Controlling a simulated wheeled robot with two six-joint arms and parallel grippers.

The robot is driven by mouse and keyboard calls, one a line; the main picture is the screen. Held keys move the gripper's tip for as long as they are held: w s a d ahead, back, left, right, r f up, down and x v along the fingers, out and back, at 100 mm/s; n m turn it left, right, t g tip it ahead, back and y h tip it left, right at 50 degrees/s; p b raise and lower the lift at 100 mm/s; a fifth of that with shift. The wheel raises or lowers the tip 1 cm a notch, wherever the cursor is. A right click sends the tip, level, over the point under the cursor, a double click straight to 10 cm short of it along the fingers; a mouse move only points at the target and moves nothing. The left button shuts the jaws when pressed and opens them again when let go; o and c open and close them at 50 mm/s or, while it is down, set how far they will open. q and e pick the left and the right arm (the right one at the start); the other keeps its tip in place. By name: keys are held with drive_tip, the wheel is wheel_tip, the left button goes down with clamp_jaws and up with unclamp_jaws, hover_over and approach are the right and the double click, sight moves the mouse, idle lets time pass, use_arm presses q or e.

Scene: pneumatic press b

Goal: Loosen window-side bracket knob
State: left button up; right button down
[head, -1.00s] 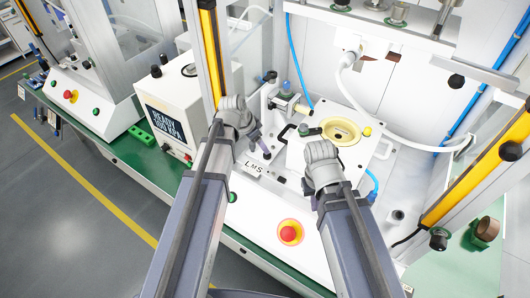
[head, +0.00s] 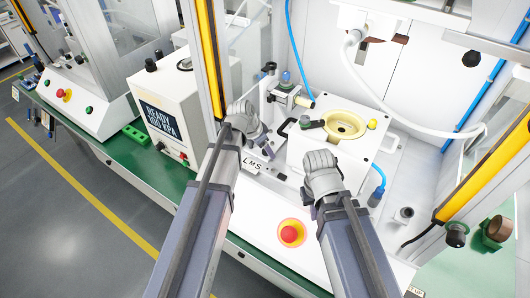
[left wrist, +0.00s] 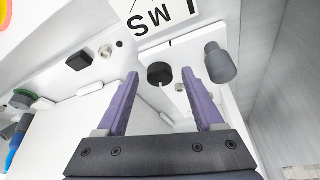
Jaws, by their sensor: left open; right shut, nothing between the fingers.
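A bracket (head: 283,98) with a dark knob (head: 270,68) on top stands left of the white press block (head: 335,152) in the head view. My left gripper (head: 264,141) is open in front of the bracket, above the LMS label. In the left wrist view, a round black knob (left wrist: 160,73) shows between the open purple fingers (left wrist: 160,85), apart from both. A grey cylinder (left wrist: 219,62) is just beyond the right-hand finger. I cannot tell which knob is the window-side one. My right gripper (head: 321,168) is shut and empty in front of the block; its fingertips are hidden.
A red button (head: 290,233) is on the front panel. A yellow ring (head: 344,124) and black handle (head: 312,124) are on the block. A yellow post (head: 209,55) rises close to my left arm. A control box (head: 175,110) reads READY. Blue hoses run around the block.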

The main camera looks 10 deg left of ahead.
use_arm(q)
clamp_jaws()
idle(0.5)
